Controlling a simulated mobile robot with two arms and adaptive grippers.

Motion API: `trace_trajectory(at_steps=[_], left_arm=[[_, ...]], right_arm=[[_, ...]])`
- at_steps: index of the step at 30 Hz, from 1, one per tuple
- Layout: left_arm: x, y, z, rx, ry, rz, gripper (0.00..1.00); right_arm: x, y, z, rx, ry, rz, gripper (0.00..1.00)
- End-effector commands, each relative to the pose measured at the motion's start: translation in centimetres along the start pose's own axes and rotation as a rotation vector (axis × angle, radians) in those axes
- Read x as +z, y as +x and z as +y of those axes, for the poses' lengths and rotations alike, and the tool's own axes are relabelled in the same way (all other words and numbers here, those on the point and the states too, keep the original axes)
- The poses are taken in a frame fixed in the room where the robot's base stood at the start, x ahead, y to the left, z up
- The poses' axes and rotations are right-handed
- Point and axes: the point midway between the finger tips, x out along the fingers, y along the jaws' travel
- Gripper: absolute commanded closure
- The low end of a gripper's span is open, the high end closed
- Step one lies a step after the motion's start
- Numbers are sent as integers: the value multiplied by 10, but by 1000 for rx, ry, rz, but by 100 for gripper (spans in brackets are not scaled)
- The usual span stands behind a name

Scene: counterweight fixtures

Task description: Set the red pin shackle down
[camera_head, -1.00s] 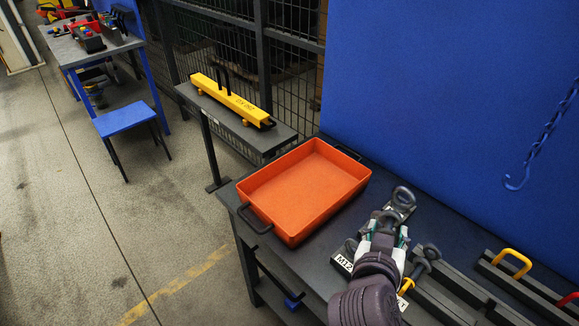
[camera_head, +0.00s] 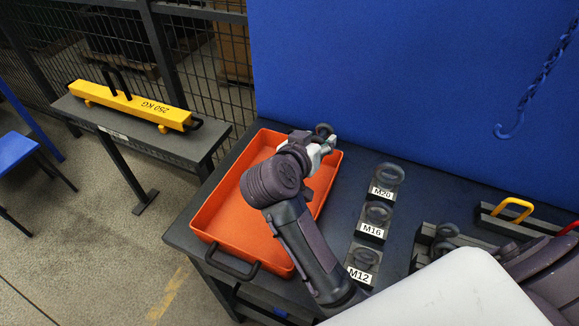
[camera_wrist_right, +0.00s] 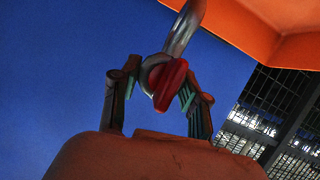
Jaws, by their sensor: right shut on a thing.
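My right gripper (camera_head: 316,150) is over the far right part of the orange tray (camera_head: 215,199) in the head view. In the right wrist view, the gripper (camera_wrist_right: 157,92) is shut on the red pin shackle, with its red pin (camera_wrist_right: 170,86) between the fingers. The shackle's grey bow (camera_wrist_right: 183,32) extends up out of that picture. In the head view a dark ring of the shackle (camera_head: 323,129) shows beyond the fingers. I cannot tell how high it is above the tray floor. My left gripper is not in view.
Eye bolts in blocks labelled M20 (camera_head: 382,192), M16 (camera_head: 372,230) and M12 (camera_head: 359,276) stand right of the tray. A yellow 250 KG beam (camera_head: 135,107) lies on a side table. A blue chain hook (camera_head: 508,130) hangs against the blue panel.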

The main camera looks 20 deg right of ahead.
Motion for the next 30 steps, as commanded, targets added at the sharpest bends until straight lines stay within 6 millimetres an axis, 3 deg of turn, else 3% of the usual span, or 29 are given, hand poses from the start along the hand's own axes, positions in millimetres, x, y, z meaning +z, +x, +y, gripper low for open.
trace_trajectory(at_steps=[3, 9, 21, 30], left_arm=[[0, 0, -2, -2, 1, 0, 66], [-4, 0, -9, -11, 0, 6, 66], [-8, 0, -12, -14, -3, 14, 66], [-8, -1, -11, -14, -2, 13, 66]], right_arm=[[11, -3, -28, -2, -2, 3, 100], [23, -5, -52, -1, 2, 5, 100], [61, 9, -62, -1, 0, 4, 100], [62, 9, -62, -2, 2, 4, 100]])
